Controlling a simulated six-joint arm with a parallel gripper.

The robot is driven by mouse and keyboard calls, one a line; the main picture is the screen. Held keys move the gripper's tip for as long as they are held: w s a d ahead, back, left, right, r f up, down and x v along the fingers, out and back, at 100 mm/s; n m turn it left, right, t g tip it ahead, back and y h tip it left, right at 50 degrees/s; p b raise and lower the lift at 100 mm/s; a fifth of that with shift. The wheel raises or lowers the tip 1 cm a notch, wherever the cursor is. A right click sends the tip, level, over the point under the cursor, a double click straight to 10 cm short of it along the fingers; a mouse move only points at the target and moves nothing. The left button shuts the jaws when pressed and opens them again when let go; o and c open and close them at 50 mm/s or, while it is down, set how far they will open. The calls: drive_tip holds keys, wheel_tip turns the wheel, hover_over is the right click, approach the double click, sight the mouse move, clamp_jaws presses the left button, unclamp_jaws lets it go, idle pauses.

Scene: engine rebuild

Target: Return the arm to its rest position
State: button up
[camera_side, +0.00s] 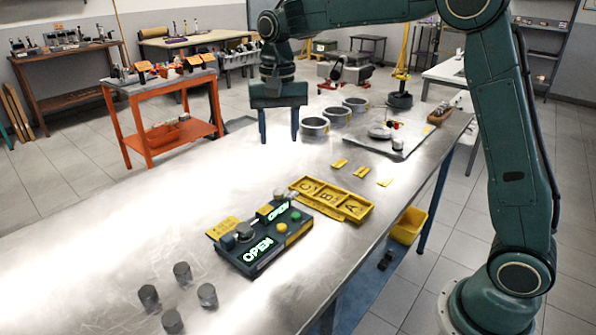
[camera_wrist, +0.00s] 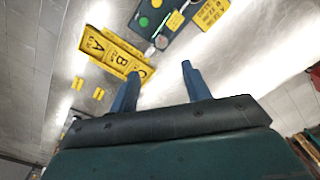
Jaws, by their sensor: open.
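My gripper (camera_side: 279,126) hangs above the metal workbench (camera_side: 130,230), fingers pointing down, with nothing between them. In the wrist view my gripper (camera_wrist: 160,75) shows two blue fingers spread apart. Its upper arm runs across the top of the side view to my base at the right. The gripper is left of the three metal rings (camera_side: 315,127) and behind the yellow lettered tray (camera_side: 330,200). In the wrist view one fingertip overlaps the tray (camera_wrist: 112,55) near its C end.
A dark control box (camera_side: 262,240) with green OPEN displays stands at the bench's middle. Several grey cylinders (camera_side: 182,273) stand at the near left. Small yellow tags (camera_side: 362,172) lie by the tray. A plate with parts (camera_side: 385,143) lies at the right. An orange cart (camera_side: 160,105) stands behind.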

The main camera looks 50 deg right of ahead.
drive_tip(key=s+r+n+t, duration=0.2)
drive_tip(key=s+r+n, duration=0.1)
drive_tip(key=s, duration=0.7)
drive_tip(key=s+r+n+t, duration=0.2)
drive_tip(key=s, duration=0.9)
drive_tip(key=s+f+n+t, duration=0.1)
drive_tip(key=s+f, duration=0.3)
drive_tip(key=s, duration=0.4)
drive_tip(key=shift+d+n, duration=0.4)
drive_tip(key=shift+n, duration=0.5)
